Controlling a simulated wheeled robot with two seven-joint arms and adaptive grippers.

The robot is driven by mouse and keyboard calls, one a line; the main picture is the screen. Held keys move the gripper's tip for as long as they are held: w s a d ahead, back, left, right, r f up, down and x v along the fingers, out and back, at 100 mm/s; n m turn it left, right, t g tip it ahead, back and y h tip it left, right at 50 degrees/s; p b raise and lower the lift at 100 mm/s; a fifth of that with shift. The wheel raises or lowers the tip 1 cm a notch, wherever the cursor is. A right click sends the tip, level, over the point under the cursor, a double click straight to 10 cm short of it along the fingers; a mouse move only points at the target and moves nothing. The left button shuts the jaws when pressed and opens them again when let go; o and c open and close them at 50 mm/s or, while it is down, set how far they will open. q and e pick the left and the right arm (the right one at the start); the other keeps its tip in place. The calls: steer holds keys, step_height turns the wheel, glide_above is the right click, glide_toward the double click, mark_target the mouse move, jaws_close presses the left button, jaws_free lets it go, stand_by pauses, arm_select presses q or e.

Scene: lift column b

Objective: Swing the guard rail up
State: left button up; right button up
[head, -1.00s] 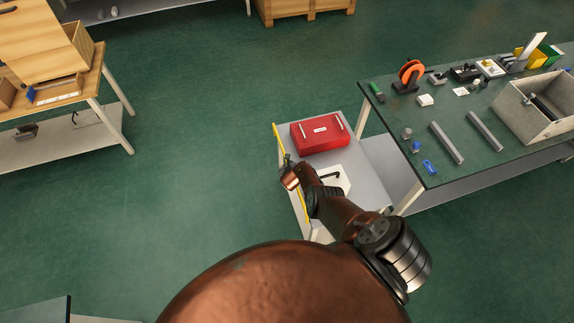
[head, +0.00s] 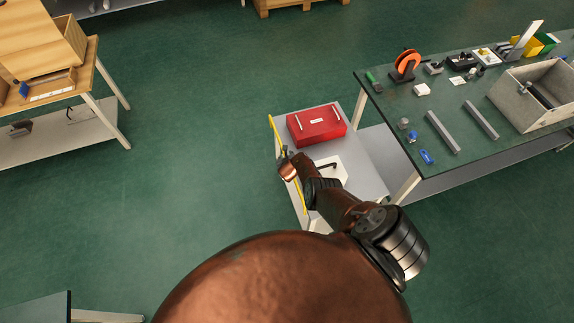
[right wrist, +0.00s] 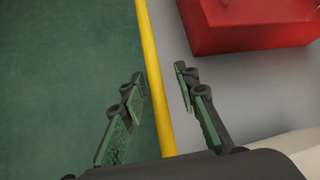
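The guard rail (head: 273,133) is a thin yellow bar along the left edge of a grey cart. In the right wrist view the yellow rail (right wrist: 150,45) runs between the two fingers of my right gripper (right wrist: 160,82). The fingers are apart, one on each side of the rail, with a visible gap on both sides. In the head view my right gripper (head: 283,153) is at the cart's left edge, over the rail, and hides part of it. My left gripper is not in view.
A red case (head: 317,125) lies on the cart (head: 358,160), right of the rail. A green-topped workbench (head: 400,103) with tools and a grey bin (head: 540,100) stands to the right. A wooden-topped bench (head: 92,75) is at far left. Green floor left of the cart is clear.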

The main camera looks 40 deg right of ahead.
steer(key=shift+s+d, duration=0.1)
steer(key=shift+s, duration=0.15)
steer(key=shift+s+r, duration=0.1)
steer(key=shift+r, duration=0.05)
steer(key=shift+s+a+r, duration=0.15)
steer(key=shift+s+a, duration=0.15)
steer(key=shift+a, duration=0.15)
steer(key=s+a, duration=0.6)
steer(key=s, duration=0.3)
steer(key=shift+s+a, duration=0.2)
steer(key=shift+s, duration=0.1)
steer(key=shift+r, duration=0.1)
steer(key=shift+c, duration=0.4)
